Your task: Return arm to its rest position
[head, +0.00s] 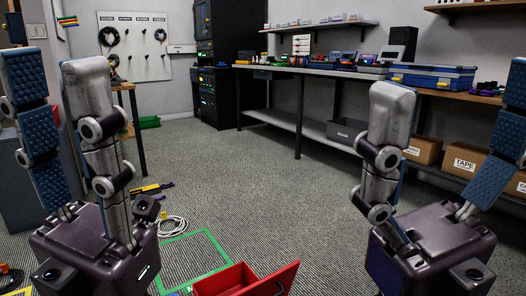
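My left gripper (54,75) stands at the left of the head view with its fingers pointing up. One finger shows a blue ribbed pad, the other its grey back. The fingers are apart with nothing between them. My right gripper (453,95) stands at the right in a similar pose, fingers up, spread wide and empty. Neither gripper touches any object that I can see. Most of both arms behind the grippers is out of view.
A red open box or drawer (232,279) is low in the middle, near a green floor outline (215,237). A coiled pale cable (177,226) lies on the floor. A long workbench (310,70) stands at the back right, with taped cartons (467,160) below. The middle floor is clear.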

